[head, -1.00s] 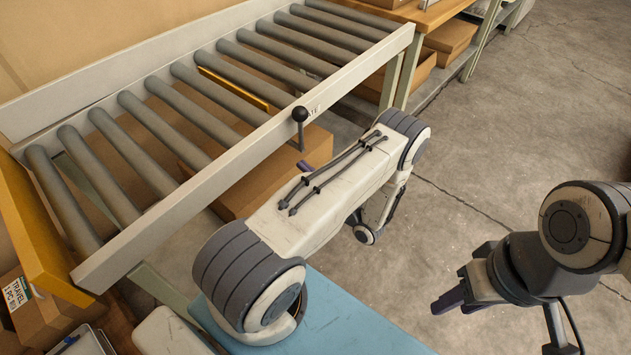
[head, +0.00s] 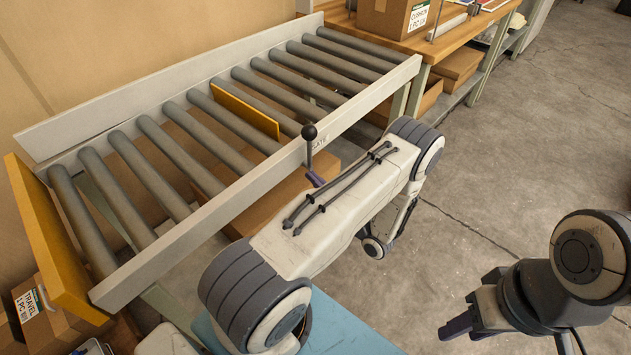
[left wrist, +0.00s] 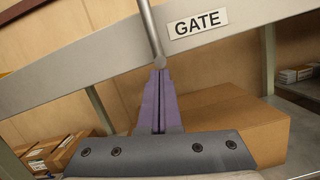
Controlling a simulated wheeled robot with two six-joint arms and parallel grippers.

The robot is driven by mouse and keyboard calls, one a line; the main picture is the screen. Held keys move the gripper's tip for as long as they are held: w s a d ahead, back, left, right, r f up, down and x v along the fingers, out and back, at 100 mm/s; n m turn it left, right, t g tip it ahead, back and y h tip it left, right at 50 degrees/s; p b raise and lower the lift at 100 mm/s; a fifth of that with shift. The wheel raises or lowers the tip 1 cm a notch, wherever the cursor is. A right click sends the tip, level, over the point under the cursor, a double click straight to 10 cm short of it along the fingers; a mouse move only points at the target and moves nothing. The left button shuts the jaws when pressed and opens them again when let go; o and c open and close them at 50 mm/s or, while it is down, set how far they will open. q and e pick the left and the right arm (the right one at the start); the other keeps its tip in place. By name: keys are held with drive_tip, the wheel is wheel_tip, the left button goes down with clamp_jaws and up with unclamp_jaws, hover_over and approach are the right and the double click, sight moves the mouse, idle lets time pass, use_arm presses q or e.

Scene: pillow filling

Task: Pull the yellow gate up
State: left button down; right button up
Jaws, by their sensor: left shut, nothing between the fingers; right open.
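The yellow gate (head: 245,110) stands up between the rollers near the middle of the conveyor, its upper part showing above them. Its lever, with a black ball knob (head: 309,132), rises at the conveyor's front rail. My left gripper (head: 315,179) is at the lever's lower end, partly hidden behind my own arm. In the left wrist view its purple fingers (left wrist: 160,78) are shut with nothing between them, tips right under the end of the metal rod (left wrist: 154,35). A GATE label (left wrist: 198,22) is beside the rod. My right gripper (head: 457,327) is open and empty, away from the conveyor.
The conveyor's front rail (head: 250,185) is close to my left arm. A yellow end board (head: 50,240) closes the conveyor's left end. Cardboard boxes lie under the conveyor (head: 270,200) and on the wooden table (head: 400,18) at the back. Open floor (head: 520,150) lies to the right.

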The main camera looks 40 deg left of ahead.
use_arm(q)
wheel_tip(320, 180, up, 2)
drive_tip(key=shift+r+p, duration=0.1)
drive_tip(key=shift+p, duration=0.2)
use_arm(e)
drive_tip(key=shift+r, duration=0.7)
use_arm(q)
wheel_tip(320, 180, down, 5)
drive_tip(key=b, duration=0.4)
drive_tip(key=s+v, duration=0.1)
drive_tip(key=v, duration=0.8)
drive_tip(key=shift+d+r, duration=0.2)
drive_tip(key=shift+d, duration=0.2)
use_arm(e)
drive_tip(key=f, duration=0.3)
drive_tip(key=shift+s+a+f, duration=0.1)
drive_tip(key=shift+a+f, duration=0.05)
drive_tip(key=shift+a, duration=0.05)
use_arm(q)
drive_tip(key=shift+r, duration=0.1)
